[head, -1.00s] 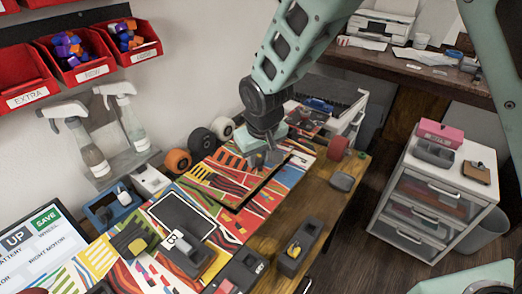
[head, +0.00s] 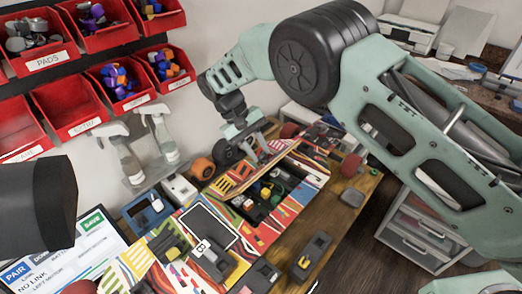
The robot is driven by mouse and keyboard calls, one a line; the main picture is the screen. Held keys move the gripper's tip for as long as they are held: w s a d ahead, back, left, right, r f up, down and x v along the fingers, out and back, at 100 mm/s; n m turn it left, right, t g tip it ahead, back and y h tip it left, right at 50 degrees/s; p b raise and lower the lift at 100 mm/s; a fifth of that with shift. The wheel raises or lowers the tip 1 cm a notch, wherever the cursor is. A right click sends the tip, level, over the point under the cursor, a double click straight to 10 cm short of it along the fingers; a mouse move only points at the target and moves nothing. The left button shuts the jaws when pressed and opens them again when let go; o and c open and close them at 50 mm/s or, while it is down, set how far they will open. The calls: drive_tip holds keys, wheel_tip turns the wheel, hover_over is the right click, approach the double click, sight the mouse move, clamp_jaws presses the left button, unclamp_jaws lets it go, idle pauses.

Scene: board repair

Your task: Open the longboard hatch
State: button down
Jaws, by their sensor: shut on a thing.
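The longboard (head: 228,182), covered in a bright multicoloured pattern, lies across the wooden bench. Its hatch lid (head: 288,149) is swung up at the far side of the opening and seen nearly edge-on. The compartment (head: 258,197) is exposed, with dark, green, yellow and red parts inside. My gripper (head: 262,150) is at the raised lid, shut on it. The fingertips are small and partly hidden by the lid, so the exact grip is hard to see.
Dark modules (head: 311,256) and a blue tray (head: 148,212) lie around the board. Orange (head: 203,169) and dark wheels stand by the wall. Spray bottles (head: 122,152) and red bins (head: 76,112) are at left.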

drive_tip(key=shift+w+a+r, duration=0.1)
drive_tip(key=shift+w+a, duration=0.2)
drive_tip(key=shift+a, duration=0.1)
drive_tip(key=shift+h, duration=0.3)
drive_tip(key=c, duration=1.1)
unclamp_jaws()
drive_tip(key=shift+c, duration=0.2)
wheel_tip(320, 180, up, 10)
drive_tip(key=b, duration=0.3)
